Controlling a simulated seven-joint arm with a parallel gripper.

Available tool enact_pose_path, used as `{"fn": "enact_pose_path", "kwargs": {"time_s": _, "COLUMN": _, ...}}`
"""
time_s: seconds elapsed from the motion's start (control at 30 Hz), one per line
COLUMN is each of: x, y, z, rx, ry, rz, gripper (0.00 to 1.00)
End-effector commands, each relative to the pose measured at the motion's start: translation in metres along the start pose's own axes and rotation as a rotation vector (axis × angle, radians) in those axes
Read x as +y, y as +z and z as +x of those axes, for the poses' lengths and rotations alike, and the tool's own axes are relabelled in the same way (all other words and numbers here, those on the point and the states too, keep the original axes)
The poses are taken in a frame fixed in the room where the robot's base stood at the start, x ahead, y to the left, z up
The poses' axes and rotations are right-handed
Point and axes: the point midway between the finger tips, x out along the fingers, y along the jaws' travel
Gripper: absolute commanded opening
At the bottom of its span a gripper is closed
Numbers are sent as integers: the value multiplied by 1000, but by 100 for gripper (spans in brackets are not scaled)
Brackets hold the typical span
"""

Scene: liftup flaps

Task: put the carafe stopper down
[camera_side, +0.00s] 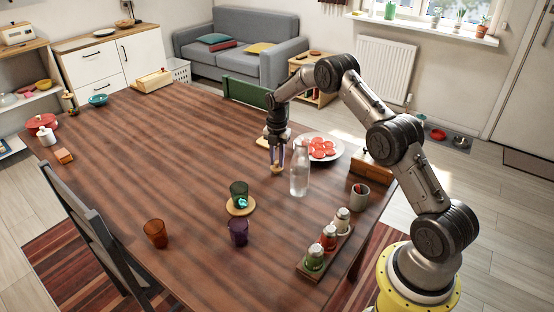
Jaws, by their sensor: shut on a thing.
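A clear glass carafe (300,176) stands upright on the wooden table, without a stopper in its mouth. My gripper (276,166) points down just left of the carafe and is shut on a small tan stopper (277,169). The stopper is low, close to the tabletop. I cannot tell whether it touches the table. The fingers partly hide it.
A white plate (334,137) of red slices lies behind the carafe. A green glass (239,190) stands on a round wooden coaster (240,211). A purple glass (238,232), an orange glass (157,233), a grey cup (359,197) and a jar rack (301,266) stand nearer.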

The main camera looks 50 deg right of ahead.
Motion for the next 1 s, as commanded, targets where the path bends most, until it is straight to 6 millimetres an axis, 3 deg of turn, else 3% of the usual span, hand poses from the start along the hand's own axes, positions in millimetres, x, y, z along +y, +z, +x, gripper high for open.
{"fn": "enact_pose_path", "kwargs": {"time_s": 0.1, "x": 0, "y": 0, "z": 3, "rx": 0, "ry": 0, "rz": 0, "gripper": 0}}
{"fn": "enact_pose_path", "kwargs": {"time_s": 0.13, "x": 0, "y": 0, "z": 4, "rx": 0, "ry": 0, "rz": 0, "gripper": 26}}
{"fn": "enact_pose_path", "kwargs": {"time_s": 0.3, "x": 0, "y": 0, "z": 3, "rx": 0, "ry": 0, "rz": 0, "gripper": 55}}
{"fn": "enact_pose_path", "kwargs": {"time_s": 0.67, "x": 0, "y": 0, "z": -2, "rx": 0, "ry": 0, "rz": 0, "gripper": 55}}
{"fn": "enact_pose_path", "kwargs": {"time_s": 0.77, "x": 0, "y": 0, "z": -13, "rx": -1, "ry": 2, "rz": 0, "gripper": 55}}
{"fn": "enact_pose_path", "kwargs": {"time_s": 1.0, "x": 1, "y": 0, "z": -61, "rx": -2, "ry": 3, "rz": 0, "gripper": 55}}
